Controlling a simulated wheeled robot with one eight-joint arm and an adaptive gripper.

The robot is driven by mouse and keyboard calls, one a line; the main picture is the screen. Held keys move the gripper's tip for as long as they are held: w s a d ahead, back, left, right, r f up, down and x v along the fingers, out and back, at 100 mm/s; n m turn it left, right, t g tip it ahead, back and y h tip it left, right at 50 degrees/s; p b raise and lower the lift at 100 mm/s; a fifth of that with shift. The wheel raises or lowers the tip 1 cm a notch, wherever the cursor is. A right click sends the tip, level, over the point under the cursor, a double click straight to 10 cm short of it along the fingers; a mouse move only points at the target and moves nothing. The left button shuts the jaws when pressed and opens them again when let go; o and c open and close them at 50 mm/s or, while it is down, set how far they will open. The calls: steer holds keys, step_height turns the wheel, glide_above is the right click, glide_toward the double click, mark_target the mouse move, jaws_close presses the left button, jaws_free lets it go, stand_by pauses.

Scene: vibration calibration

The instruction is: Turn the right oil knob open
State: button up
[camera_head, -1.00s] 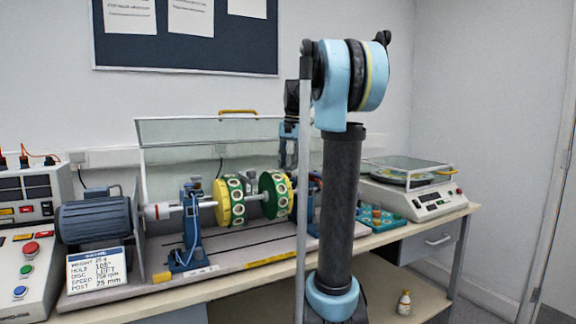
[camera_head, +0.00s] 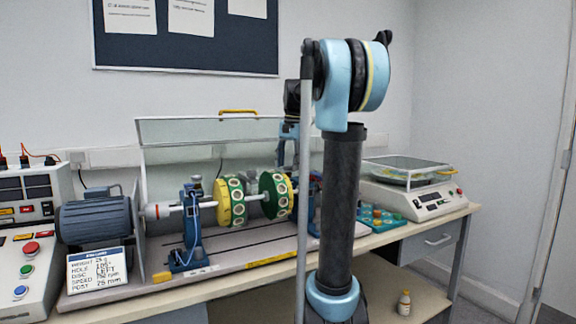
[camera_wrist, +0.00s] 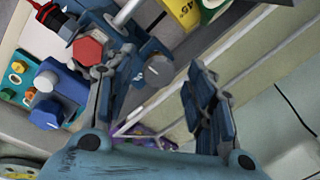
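In the wrist view a grey round knob (camera_wrist: 158,70) shows between the fingertips of my gripper (camera_wrist: 165,72). The fingers are apart, so it is open; I cannot tell whether a finger touches the knob. A blue bearing stand (camera_wrist: 128,78) lies beside and partly behind the left finger. A red hexagonal part (camera_wrist: 88,52) sits left of that finger. The right stand is mostly hidden there.
The shaft carries a yellow disc (camera_head: 231,202) and a green disc (camera_head: 275,195). A clear guard (camera_head: 210,130) stands raised behind them. A blue motor (camera_head: 95,218) and a sign (camera_head: 97,270) are at left. A white balance machine (camera_head: 415,195) stands at right.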

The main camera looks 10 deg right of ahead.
step_height(320, 180, up, 12)
steer(key=d, duration=0.1)
steer(key=shift+s, duration=0.35)
steer(key=shift+f, duration=0.1)
stand_by(0.4)
